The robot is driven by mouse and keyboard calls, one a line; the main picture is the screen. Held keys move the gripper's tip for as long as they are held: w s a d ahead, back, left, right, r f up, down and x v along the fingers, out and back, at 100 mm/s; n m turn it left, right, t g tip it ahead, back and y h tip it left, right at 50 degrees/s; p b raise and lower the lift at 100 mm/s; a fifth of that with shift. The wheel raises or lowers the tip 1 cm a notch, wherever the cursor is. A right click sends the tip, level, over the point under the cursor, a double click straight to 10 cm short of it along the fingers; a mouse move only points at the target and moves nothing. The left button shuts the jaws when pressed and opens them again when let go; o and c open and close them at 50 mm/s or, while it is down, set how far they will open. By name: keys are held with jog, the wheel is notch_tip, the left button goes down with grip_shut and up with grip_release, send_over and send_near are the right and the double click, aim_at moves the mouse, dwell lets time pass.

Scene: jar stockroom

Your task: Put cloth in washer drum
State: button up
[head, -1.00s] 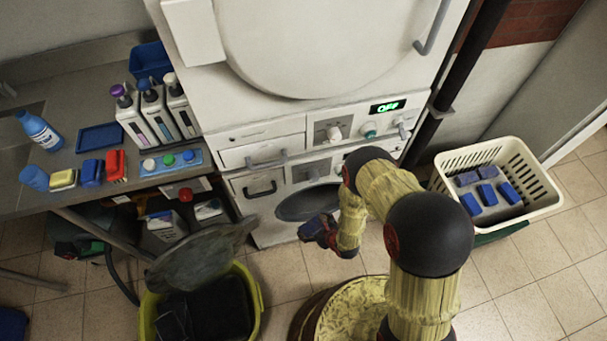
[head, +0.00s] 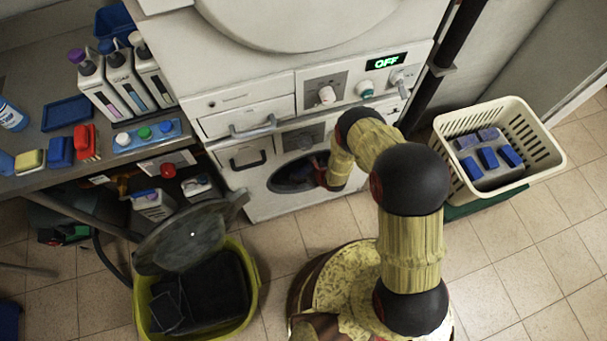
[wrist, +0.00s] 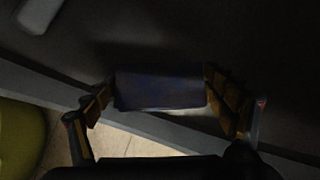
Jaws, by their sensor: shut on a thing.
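The lower white washer (head: 258,205) stands against the wall, its round dark drum opening (head: 285,178) facing me. My gripper (head: 318,172) is at the right side of that opening in the head view; its fingertips are hard to make out there. In the wrist view my gripper (wrist: 160,86) is shut on a dark blue folded cloth (wrist: 158,92), held between both fingers. The surroundings of the cloth are dark, and I cannot tell how far it reaches into the drum.
A cream basket (head: 545,160) with several blue folded pieces stands at the right. A yellow-green bin (head: 250,290) with a raised dark lid stands at the front left. A counter (head: 30,185) with bottles and blocks is at the left. A larger machine (head: 230,60) sits above the washer.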

aim_at(303, 172)
jog(key=shift+w+f, duration=0.35)
jog(key=shift+f, duration=0.05)
jog(key=shift+w+f+b, duration=0.15)
jog(key=shift+f+b, duration=0.35)
jog(key=shift+f, duration=0.4)
jog(key=shift+w+f+b, duration=0.1)
jog(key=shift+f+b, duration=0.35)
jog(key=shift+f, duration=0.4)
jog(key=shift+f, duration=0.15)
jog(key=o, duration=1.1)
jog(key=p+v, duration=0.5)
jog(key=v, duration=0.7)
jog(key=shift+s, duration=0.1)
